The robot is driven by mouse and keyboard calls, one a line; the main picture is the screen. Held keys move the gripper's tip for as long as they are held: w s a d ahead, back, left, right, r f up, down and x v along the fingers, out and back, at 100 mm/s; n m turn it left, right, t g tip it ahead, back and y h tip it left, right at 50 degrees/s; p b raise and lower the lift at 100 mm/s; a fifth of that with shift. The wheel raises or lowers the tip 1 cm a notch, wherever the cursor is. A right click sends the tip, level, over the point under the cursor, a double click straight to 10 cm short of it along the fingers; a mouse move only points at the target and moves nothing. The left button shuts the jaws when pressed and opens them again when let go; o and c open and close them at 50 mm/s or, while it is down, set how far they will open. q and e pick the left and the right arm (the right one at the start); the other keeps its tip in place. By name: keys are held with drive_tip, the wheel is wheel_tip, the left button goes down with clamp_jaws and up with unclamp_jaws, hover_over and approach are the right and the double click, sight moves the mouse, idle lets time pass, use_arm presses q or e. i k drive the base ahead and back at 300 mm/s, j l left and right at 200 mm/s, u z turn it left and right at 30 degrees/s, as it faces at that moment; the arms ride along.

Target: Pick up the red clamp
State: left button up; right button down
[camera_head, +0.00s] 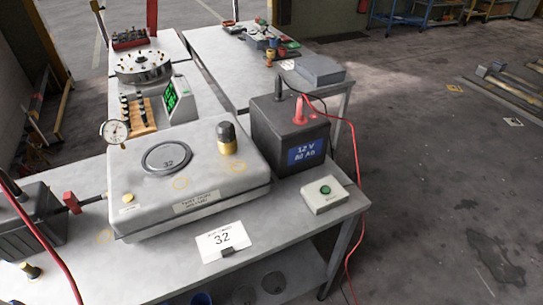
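A red clamp (299,112) stands upright on top of the black battery (290,140), which has a blue label reading 12 V. A red cable (356,170) runs from the clamp over the right side of the bench and down to the floor. A black clamp (279,88) stands behind it on the same battery. Another small red piece (71,202) is at the left, beside a dark box (32,222); I cannot tell what it is. Neither of my grippers is in view.
A large grey machine housing (215,190) stands left of the battery. A second table (225,60) behind holds small parts. The floor at right is mostly open.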

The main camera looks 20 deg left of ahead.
sight(70, 199)
drive_tip(key=u, duration=1.95)
